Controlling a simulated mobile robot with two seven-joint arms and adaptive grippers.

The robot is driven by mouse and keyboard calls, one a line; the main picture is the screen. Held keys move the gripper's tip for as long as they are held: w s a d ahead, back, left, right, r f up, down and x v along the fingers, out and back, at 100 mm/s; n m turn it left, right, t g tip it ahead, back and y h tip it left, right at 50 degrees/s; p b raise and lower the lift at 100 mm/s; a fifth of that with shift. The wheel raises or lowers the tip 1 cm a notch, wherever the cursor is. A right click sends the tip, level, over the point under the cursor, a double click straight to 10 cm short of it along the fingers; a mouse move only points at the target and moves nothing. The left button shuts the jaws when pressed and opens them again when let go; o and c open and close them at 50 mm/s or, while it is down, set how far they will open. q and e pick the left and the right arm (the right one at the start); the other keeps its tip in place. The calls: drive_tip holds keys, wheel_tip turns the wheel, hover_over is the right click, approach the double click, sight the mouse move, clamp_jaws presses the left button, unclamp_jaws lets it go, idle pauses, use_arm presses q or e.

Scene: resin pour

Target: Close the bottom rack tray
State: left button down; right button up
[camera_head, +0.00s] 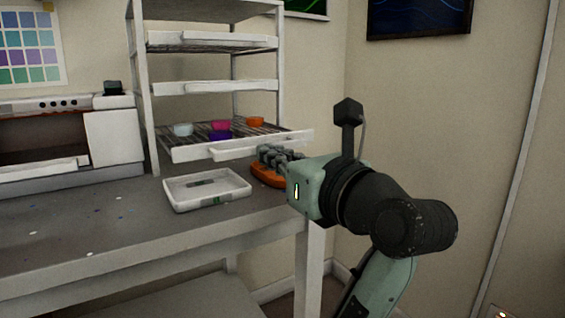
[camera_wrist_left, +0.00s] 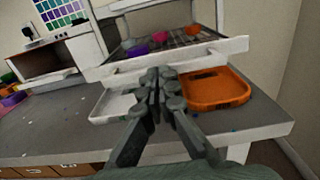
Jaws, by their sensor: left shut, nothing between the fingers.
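The bottom rack tray (camera_head: 188,154) is a wire shelf with a white front bar, pulled out from the white rack (camera_head: 150,100). Several small cups stand on it, among them a purple cup (camera_head: 220,135) and an orange cup (camera_head: 256,121). My left gripper (camera_head: 264,152) is shut and empty at the right part of the tray's front. In the left wrist view its fingertips (camera_wrist_left: 160,76) are in front of the white front bar (camera_wrist_left: 205,53); I cannot tell whether they touch it. My right gripper is not in view.
A white shallow tray (camera_head: 240,193) and an orange tray (camera_head: 262,178) lie on the grey table (camera_head: 90,235) under the pulled-out rack tray. An oven with an open front (camera_head: 115,138) stands left of the rack. The upper rack trays (camera_head: 215,87) are above.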

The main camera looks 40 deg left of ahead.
use_arm(q)
approach(236, 136)
drive_tip(key=shift+s+a, duration=0.2)
drive_tip(key=shift+a, duration=0.3)
drive_tip(key=x, duration=0.6)
drive_tip(key=shift+w+a+r, duration=0.1)
drive_tip(key=shift+a, duration=0.15)
drive_tip(key=shift+w+a, duration=0.2)
drive_tip(key=shift+a, duration=0.2)
drive_tip(key=shift+r, duration=0.1)
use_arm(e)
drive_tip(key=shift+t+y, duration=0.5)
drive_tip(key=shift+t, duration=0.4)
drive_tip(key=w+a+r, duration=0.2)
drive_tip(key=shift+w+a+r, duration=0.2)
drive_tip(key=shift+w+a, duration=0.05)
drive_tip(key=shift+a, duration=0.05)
